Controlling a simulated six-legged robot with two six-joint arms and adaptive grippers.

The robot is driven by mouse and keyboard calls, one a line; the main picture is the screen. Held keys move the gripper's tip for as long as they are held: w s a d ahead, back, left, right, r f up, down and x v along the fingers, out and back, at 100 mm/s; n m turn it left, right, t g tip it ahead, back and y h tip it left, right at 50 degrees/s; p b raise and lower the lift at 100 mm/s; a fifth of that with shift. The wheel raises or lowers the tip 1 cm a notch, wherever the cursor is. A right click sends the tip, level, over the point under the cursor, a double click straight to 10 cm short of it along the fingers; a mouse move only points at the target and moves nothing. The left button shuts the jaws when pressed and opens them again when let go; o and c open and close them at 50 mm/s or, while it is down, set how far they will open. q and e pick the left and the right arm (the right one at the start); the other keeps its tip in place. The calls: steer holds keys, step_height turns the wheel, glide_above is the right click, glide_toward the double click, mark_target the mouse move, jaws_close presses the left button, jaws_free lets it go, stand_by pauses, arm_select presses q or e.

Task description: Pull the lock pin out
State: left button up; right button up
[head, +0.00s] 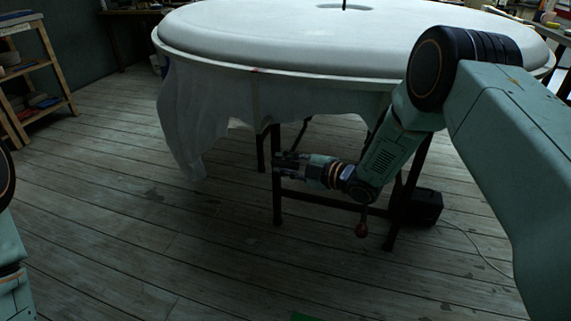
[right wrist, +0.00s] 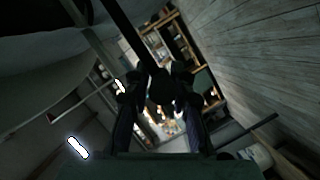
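My right gripper (head: 284,164) is beneath the round table, level with a dark leg (head: 277,200); its fingertips overlap that leg in the head view. In the right wrist view its two fingers (right wrist: 160,100) stand apart, with a dark shape (right wrist: 162,86) between their tips, where a dark bar (right wrist: 130,35) from above ends. I cannot tell whether this shape is the lock pin or whether the fingers press on it.
The round white table (head: 205,50) has a pale cloth (head: 195,125) hanging from its rim. A dark box (head: 425,206) with a cable stands by the right leg. A wooden shelf (head: 55,65) is at the far left. The plank floor (head: 170,230) in front is mostly clear.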

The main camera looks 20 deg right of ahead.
jaws_close()
steer(key=shift+f, duration=0.1)
